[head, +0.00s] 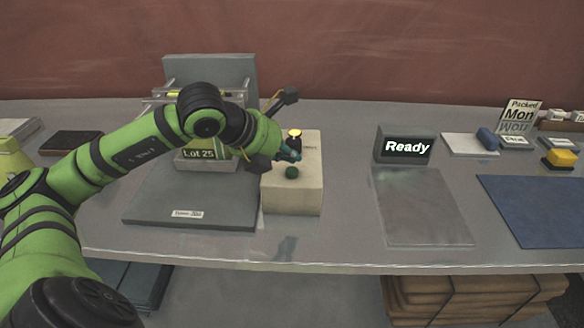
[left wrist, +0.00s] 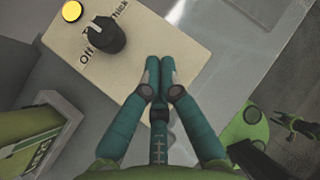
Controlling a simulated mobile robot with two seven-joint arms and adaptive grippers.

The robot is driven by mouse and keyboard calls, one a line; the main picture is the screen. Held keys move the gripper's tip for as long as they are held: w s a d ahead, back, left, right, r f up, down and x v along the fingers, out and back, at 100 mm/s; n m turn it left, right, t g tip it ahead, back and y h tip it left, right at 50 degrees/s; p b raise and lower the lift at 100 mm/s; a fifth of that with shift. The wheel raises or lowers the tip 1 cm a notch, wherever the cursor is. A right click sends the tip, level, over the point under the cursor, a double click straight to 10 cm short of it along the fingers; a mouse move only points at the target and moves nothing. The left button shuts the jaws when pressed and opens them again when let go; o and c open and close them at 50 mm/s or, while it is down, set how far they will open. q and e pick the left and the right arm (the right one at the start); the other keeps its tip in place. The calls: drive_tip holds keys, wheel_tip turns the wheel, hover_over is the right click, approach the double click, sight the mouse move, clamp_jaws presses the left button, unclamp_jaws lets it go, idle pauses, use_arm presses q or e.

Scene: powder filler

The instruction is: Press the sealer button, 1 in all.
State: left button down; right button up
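The sealer is a beige box (head: 306,197) on the table in the head view, beside the bag platform. In the left wrist view, the box (left wrist: 135,45) shows the yellow lamp (left wrist: 72,11) and a black knob (left wrist: 103,36). The teal fingers (left wrist: 160,65) are together and empty; the green button is not seen there.
A "Ready" display (head: 404,147), a grey plate (head: 424,208) and a blue mat (head: 535,212) lie right. Table is bare between box and plate.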

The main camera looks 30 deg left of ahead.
sight(289, 172)
use_arm(q)
drive_tip(key=shift+r+p, duration=1.5)
drive_tip(key=shift+r, duration=0.85)
drive_tip(key=shift+f, duration=0.1)
